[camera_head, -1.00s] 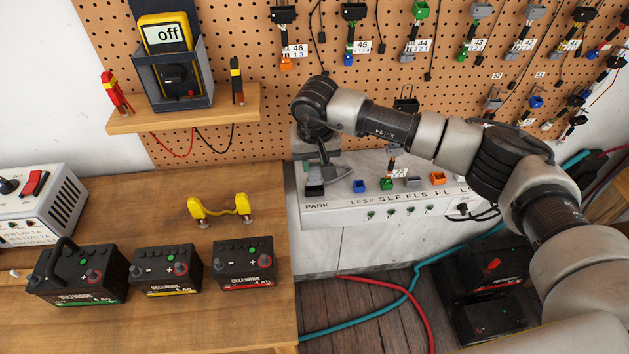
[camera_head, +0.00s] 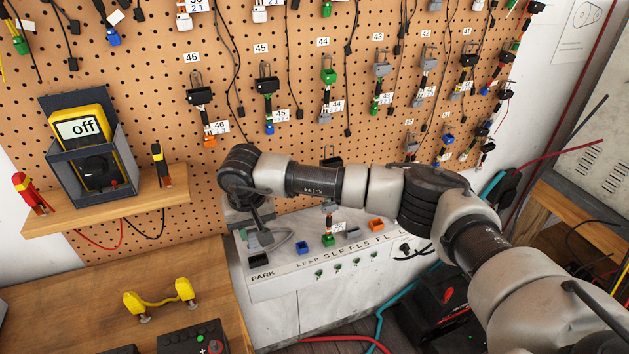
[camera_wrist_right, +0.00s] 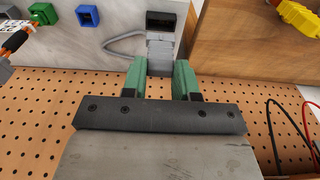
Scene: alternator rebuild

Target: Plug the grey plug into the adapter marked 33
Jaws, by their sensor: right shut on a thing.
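My right gripper (camera_wrist_right: 160,75) is shut on a grey plug (camera_wrist_right: 160,52), with one green finger on each side of it. The plug's far end is by a black socket (camera_wrist_right: 160,20) on the bench; I cannot tell whether it is seated. In the head view this gripper (camera_head: 258,232) is low over the PARK end of the bench, partly hidden by its own wrist. A tagged adapter (camera_head: 329,224) stands at the green socket, grey at the top; its number is too small to read. My left gripper is not in view.
The grey bench (camera_head: 290,290) also has blue (camera_head: 303,248) and orange (camera_head: 376,224) sockets. A pegboard (camera_head: 300,100) with hanging adapters and cables rises behind. A shelf (camera_head: 120,210) with a meter is at the left. My right arm crosses above the bench.

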